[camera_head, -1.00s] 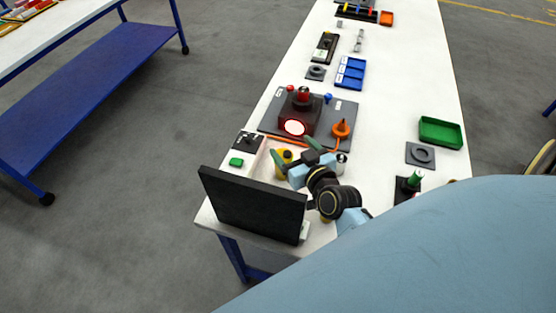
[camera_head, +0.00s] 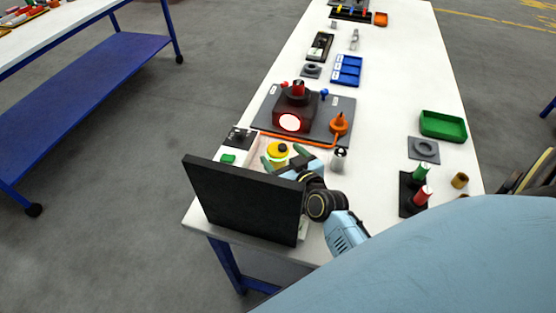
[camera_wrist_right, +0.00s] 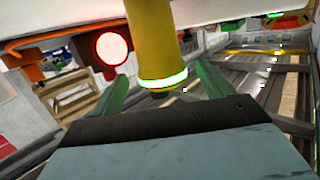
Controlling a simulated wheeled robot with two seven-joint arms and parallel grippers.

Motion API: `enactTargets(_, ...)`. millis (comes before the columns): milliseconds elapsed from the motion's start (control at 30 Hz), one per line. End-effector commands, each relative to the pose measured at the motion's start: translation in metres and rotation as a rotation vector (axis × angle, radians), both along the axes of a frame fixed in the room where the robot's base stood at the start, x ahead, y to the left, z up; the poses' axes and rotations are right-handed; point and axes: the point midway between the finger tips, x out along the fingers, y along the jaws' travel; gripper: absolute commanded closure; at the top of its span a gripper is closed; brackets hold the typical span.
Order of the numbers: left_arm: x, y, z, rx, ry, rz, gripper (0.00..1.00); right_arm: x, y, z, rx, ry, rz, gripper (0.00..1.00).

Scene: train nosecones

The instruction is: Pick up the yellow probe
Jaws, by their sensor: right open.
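The yellow probe (camera_head: 277,151) stands on the white table, just behind the black panel, with a dark spot on its top. In the right wrist view its yellow body (camera_wrist_right: 152,42) comes down from the top edge, with a glowing pale green band near its end. My right gripper (camera_head: 284,164) is open, with its green fingers either side of the probe. In the wrist view the fingers (camera_wrist_right: 162,88) are apart, and the probe's end appears between them; I cannot tell whether they touch it. My left gripper is not in view.
The black panel (camera_head: 243,200) stands close in front of my right gripper. A silver cylinder (camera_head: 339,158) stands close to the right. A green tray (camera_head: 443,125) is farther right.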

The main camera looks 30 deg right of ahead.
Motion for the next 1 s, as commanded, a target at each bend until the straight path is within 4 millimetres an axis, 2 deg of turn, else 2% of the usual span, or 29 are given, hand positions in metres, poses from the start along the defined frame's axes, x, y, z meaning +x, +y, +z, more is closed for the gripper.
enactTargets(200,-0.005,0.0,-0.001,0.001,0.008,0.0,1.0,0.032,0.0,-0.007,0.002,-0.001,0.0,0.21)
enactTargets(300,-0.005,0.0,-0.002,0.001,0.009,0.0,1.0,0.041,0.0,-0.009,0.0,-0.001,0.001,0.21)
enactTargets(600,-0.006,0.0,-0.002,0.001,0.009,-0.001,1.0,0.043,-0.001,-0.01,0.0,0.0,0.001,0.22)
enactTargets(1000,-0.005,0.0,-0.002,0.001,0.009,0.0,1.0,0.043,-0.001,-0.009,0.0,-0.001,0.0,0.74)
